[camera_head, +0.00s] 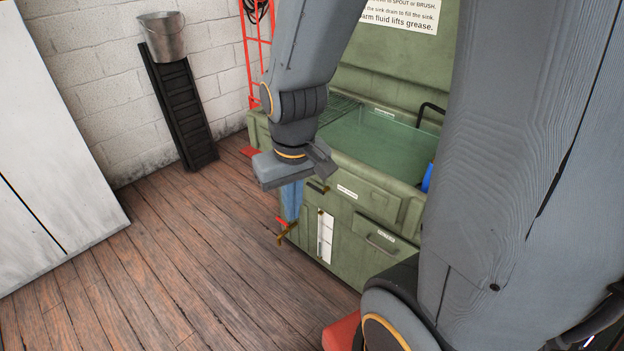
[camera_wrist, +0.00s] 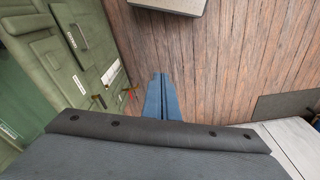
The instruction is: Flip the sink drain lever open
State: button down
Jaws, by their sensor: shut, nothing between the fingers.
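The green parts washer (camera_head: 380,215) stands beside my gripper, its sink basin (camera_head: 375,140) on top. A lower brass fitting (camera_head: 287,233) with a red part shows just below my fingers. I cannot tell for sure which is the sink drain lever. My gripper (camera_head: 291,218) points down with blue fingers shut and empty. In the wrist view, the fingertips (camera_wrist: 161,76) are together over the floor, right of the red part (camera_wrist: 132,90); they appear apart from it.
A white upright strip (camera_head: 325,238) and a drawer-like panel with a handle (camera_head: 381,243) are on the washer's front. A bucket (camera_head: 162,37) and dark ramp (camera_head: 180,110) stand by the wall. The plank floor (camera_head: 170,250) left of the washer is clear.

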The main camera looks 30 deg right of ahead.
jog(key=w+d+f+n+b, duration=0.1)
jog(key=w+d+f+n, duration=0.15)
jog(key=w+n, duration=0.4)
jog(key=w+d+f+n+b, duration=0.1)
jog(key=w+d+n+b, duration=0.2)
jog(key=w, duration=0.7)
jog(key=n+h+b, duration=0.2)
jog(key=n, duration=1)
send_over(312, 185)
jog(key=s+a, duration=0.1)
jog(key=a, duration=0.2)
jog(key=s+a+x, duration=0.1)
jog(key=x, duration=0.6)
jog(key=shift+a+f+g, duration=0.25)
jog(key=shift+f+g, duration=0.1)
jog(key=shift+g, duration=0.05)
jog(key=d+f+p, duration=0.1)
jog(key=f, duration=0.3)
jog(key=f+p, duration=0.1)
jog(key=f, duration=0.4)
jog(key=w+d+f+p, duration=0.1)
jog(key=f+p, duration=0.1)
jog(key=f, duration=0.2)
jog(key=shift+d+f, duration=0.3)
jog(key=shift+f, duration=0.1)
